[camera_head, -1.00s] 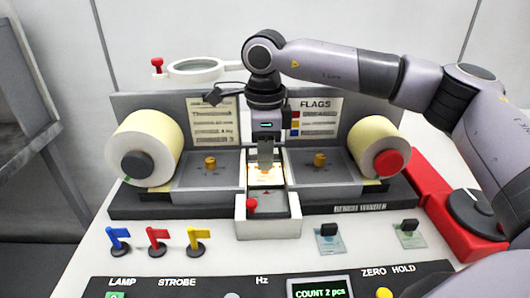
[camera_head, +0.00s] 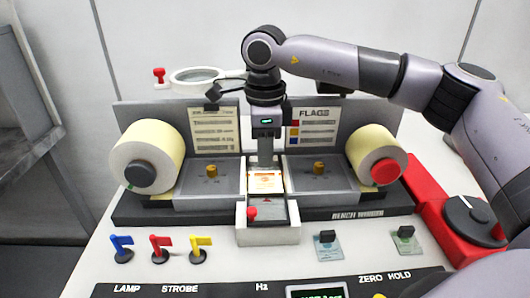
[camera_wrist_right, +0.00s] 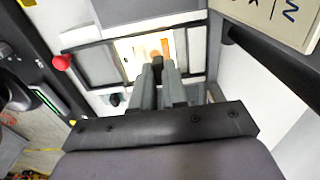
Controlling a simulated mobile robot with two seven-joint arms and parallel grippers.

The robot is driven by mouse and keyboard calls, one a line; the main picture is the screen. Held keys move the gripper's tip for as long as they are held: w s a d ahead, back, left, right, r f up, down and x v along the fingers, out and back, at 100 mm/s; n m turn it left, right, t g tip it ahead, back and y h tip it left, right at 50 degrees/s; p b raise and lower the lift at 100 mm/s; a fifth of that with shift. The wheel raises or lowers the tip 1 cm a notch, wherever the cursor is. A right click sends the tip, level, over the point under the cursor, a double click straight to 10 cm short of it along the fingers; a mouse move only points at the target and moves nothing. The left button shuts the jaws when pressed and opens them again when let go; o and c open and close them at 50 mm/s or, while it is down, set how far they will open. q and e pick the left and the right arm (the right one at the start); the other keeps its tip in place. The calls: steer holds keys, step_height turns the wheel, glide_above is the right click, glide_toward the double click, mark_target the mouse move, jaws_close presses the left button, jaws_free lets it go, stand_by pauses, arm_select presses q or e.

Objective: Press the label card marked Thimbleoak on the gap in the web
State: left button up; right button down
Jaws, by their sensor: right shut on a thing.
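My right gripper (camera_head: 265,166) reaches down over the lit window (camera_head: 266,183) in the middle of the bench winder. In the right wrist view its fingers (camera_wrist_right: 158,72) are shut on a small dark grip, which I take to be that of a label card. The fingers hide most of this card, and I cannot read its name. Orange print (camera_wrist_right: 154,46) shows on the bright window just beyond the fingertips. I cannot tell whether the card touches the web or where the gap's edges lie. My left gripper is not in view.
Two cards with black grips, a left one (camera_head: 329,249) and a right one (camera_head: 405,242), stand at the front right. Blue, red and yellow flags (camera_head: 161,247) stand front left. Label reels (camera_head: 148,148) flank the window. A red-knobbed slide (camera_head: 268,234) is in front.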

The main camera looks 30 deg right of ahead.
steer(key=shift+r+p, duration=1.85)
steer(key=shift+r, duration=1.1)
steer(key=shift+f, duration=0.1)
